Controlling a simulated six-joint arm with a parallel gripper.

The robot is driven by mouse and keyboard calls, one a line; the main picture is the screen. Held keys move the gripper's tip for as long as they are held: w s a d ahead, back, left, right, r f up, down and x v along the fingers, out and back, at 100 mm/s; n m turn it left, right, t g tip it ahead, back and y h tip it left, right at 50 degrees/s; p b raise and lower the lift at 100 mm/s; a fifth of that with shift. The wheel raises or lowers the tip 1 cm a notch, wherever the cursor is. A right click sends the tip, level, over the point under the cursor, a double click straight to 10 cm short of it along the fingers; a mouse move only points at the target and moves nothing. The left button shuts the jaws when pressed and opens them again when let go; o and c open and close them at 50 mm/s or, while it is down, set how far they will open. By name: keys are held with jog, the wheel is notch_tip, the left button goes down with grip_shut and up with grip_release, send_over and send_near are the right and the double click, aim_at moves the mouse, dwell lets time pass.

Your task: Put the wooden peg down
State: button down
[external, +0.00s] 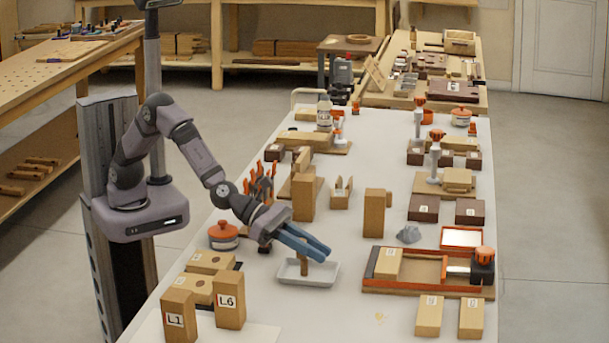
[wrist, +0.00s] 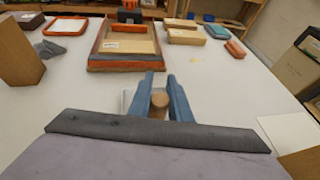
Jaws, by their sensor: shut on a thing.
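The wooden peg (external: 304,266) is a small brown cylinder, upright between the blue fingers of my gripper (external: 318,252). It is over the shallow white tray (external: 327,280), with its lower end at or close to the tray floor; I cannot tell if it touches. In the wrist view the peg's round top (wrist: 159,101) shows between the two fingers of my gripper (wrist: 160,80), which is shut on it. Part of the tray (wrist: 129,98) shows left of the fingers; the rest is hidden.
Blocks labelled L1 (external: 179,320) and L6 (external: 229,303) stand left of the tray. A tall plain block (external: 374,212) stands behind it. A red-edged wooden frame fixture (external: 425,289) lies to the right. The bench between tray and fixture is mostly clear.

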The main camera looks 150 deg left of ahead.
jog(key=shift+f, duration=0.2)
jog(key=c, duration=1.6)
grip_release()
jog(key=shift+r, duration=0.1)
jog(key=shift+c, duration=0.2)
jog(key=shift+r, duration=0.15)
jog(key=b+v, duration=0.1)
jog(key=v, duration=1.1)
